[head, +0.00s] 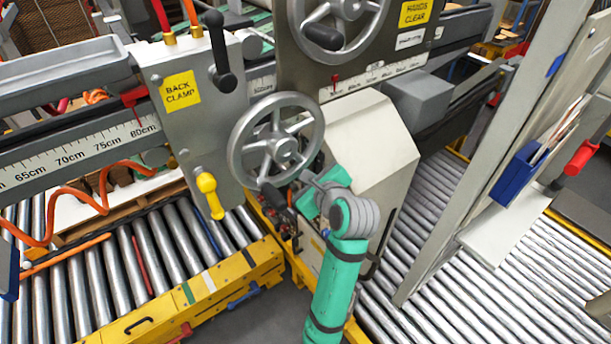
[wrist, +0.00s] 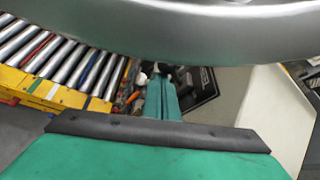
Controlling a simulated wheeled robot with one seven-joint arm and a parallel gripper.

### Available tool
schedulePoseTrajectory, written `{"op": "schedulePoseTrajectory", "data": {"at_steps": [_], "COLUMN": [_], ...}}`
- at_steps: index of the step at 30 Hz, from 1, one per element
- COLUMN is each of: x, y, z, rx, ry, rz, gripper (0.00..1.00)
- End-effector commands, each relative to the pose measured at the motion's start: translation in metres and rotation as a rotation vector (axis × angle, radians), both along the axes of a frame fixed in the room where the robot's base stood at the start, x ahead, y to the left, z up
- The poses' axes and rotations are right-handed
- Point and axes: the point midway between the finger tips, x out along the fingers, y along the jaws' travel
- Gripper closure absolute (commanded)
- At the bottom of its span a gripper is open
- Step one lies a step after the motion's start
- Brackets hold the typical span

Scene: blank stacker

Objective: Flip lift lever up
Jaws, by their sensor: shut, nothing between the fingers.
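My gripper (wrist: 160,84) points down at a low control panel (wrist: 203,88) in the wrist view, its teal fingers closed together and empty. Small levers and knobs in black, white and orange crowd around the fingertips; I cannot tell which is the lift lever, or whether the fingers touch one. In the head view the panel (head: 284,212) sits below the spoked handwheel (head: 276,143), with small red and black controls. My gripper's tips are mostly hidden there behind my teal wrist and the wheel. No lever label is readable.
The handwheel rim (wrist: 190,30) crosses the top of the wrist view, close above my gripper. A beige housing (head: 365,140) stands right of the panel. A yellow-handled lever (head: 209,195) hangs left under the back clamp plate. Roller conveyors (head: 120,265) lie on both sides.

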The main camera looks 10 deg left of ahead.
Motion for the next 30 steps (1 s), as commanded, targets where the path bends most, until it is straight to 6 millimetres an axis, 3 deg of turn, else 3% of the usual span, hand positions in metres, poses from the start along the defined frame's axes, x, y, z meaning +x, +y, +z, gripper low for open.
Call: {"op": "schedulePoseTrajectory", "data": {"at_steps": [23, 30], "x": [0.001, -0.008], "y": [0.000, -0.010], "z": [0.006, 0.015], "rx": [0.000, 0.001], "ry": [-0.004, -0.007], "rz": [0.000, 0.002], "gripper": [1.00, 1.00]}}
